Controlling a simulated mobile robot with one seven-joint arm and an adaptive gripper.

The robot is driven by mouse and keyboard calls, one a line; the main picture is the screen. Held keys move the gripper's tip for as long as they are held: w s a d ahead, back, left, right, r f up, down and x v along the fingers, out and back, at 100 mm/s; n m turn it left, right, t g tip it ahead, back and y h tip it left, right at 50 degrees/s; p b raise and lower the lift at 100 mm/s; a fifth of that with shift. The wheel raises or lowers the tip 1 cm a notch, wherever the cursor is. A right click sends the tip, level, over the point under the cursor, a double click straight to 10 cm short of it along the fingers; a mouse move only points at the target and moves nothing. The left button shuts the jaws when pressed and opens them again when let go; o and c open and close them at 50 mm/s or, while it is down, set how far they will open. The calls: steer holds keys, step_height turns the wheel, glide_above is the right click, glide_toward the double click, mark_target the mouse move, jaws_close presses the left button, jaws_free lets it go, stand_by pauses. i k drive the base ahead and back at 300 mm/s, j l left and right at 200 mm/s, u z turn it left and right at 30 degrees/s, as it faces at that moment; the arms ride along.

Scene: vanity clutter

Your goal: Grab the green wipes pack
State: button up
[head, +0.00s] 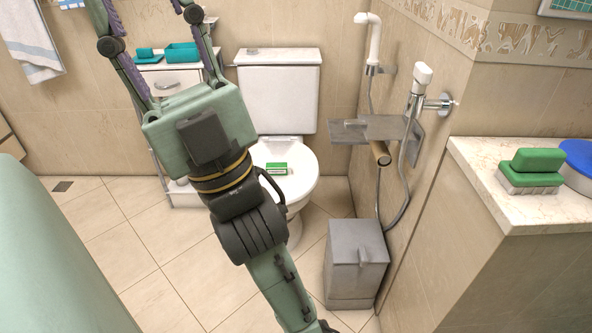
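A small green and white pack (277,169) lies flat on the white toilet (297,190), right of my arm. A green block-like item (538,160) rests on a green and pale one (528,180) on the counter at the right. Which of these is the wipes pack I cannot tell for sure. My gripper (147,14) points toward the top left, with its two fingers wide apart. Its fingertips run past the top edge of the view.
A white cabinet (172,82) behind my gripper bears a teal box (182,53) and a smaller teal item (147,54). A grey bin (354,265) stands by the right wall. A metal shelf (385,127) juts out above it. A blue-lidded tub (580,160) sits on the counter.

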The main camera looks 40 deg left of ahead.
mark_target(273, 168)
steer(key=j+z, duration=0.3)
steer(key=j, duration=0.2)
steer(key=j+z, duration=0.35)
steer(key=j, duration=0.15)
steer(key=j+z, duration=0.1)
steer(key=j, duration=0.3)
steer(key=k+j, duration=0.15)
steer(key=j, duration=0.25)
steer(key=k+j+z, duration=0.15)
steer(key=j, duration=0.2)
steer(key=k+j, duration=0.1)
steer(key=j, duration=0.75)
steer(key=k+j, duration=0.15)
steer(key=j, duration=0.3)
steer(key=k+j, duration=0.1)
steer(key=j, duration=0.3)
steer(key=k+j+z, duration=0.1)
steer(key=j, duration=0.35)
steer(key=k+j, duration=0.1)
steer(key=j, duration=0.35)
steer(key=k+j, duration=0.1)
steer(key=j, duration=0.3)
steer(key=k+j, duration=0.1)
steer(key=j, duration=0.35)
